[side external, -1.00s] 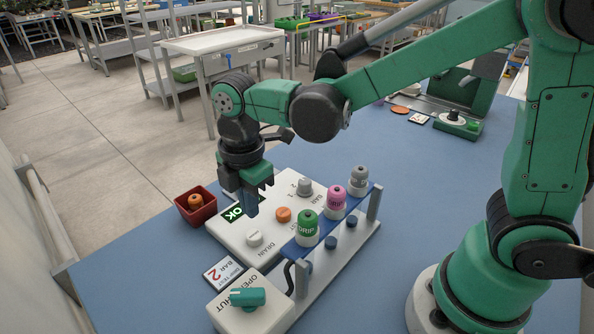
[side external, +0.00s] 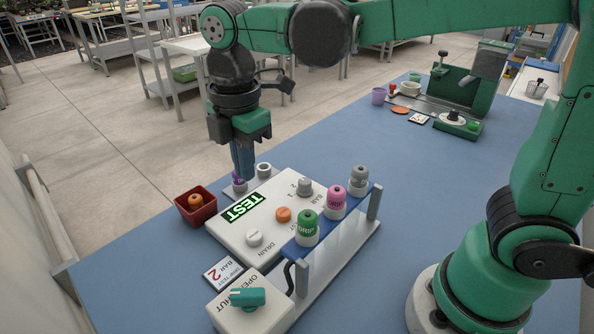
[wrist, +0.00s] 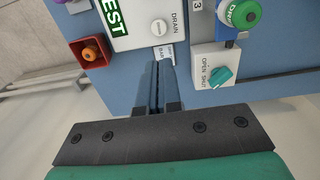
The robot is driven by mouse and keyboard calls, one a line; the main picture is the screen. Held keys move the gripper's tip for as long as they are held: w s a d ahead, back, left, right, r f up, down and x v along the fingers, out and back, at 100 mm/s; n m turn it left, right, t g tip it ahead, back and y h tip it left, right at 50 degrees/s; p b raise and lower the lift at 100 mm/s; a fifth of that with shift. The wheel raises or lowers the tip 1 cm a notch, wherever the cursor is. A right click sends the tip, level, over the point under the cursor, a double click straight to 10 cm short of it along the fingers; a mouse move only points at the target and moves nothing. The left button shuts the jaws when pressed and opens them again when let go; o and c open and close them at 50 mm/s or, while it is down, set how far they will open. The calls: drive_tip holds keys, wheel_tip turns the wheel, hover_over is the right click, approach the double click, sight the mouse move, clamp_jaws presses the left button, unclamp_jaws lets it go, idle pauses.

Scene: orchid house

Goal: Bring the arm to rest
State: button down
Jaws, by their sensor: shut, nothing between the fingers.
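My gripper (side external: 243,163) is shut and empty, pointing down in the air in the side external view. In that view it hangs over the far left corner of the white panel (side external: 222,232), in front of a purple-topped fitting (side external: 238,182). The panel's green display (side external: 243,207) reads TEST. In the wrist view the shut fingers (wrist: 158,72) show as dark blue bars held together with nothing between them. Whether the fingertips touch anything is not clear, but they appear raised above the table.
A red box (side external: 194,215) with an orange piece stands left of the panel. A rack (side external: 368,203) with green, pink and grey fittings stands right. A box with a teal knob (side external: 243,297) and a card (side external: 223,271) lie in front. The blue table (side external: 440,215) is clear right of the rack.

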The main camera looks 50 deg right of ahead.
drive_tip(key=s+d+f+m+t, duration=0.1)
drive_tip(key=s+d+m+t, duration=0.1)
drive_tip(key=d+m, duration=0.3)
drive_tip(key=s+d+f+m+t, duration=0.1)
drive_tip(key=d+m+t, duration=0.3)
drive_tip(key=m, duration=0.9)
drive_tip(key=shift+s+d+f+t, duration=0.25)
drive_tip(key=shift+s+d+t, duration=0.15)
drive_tip(key=shift+s, duration=0.5)
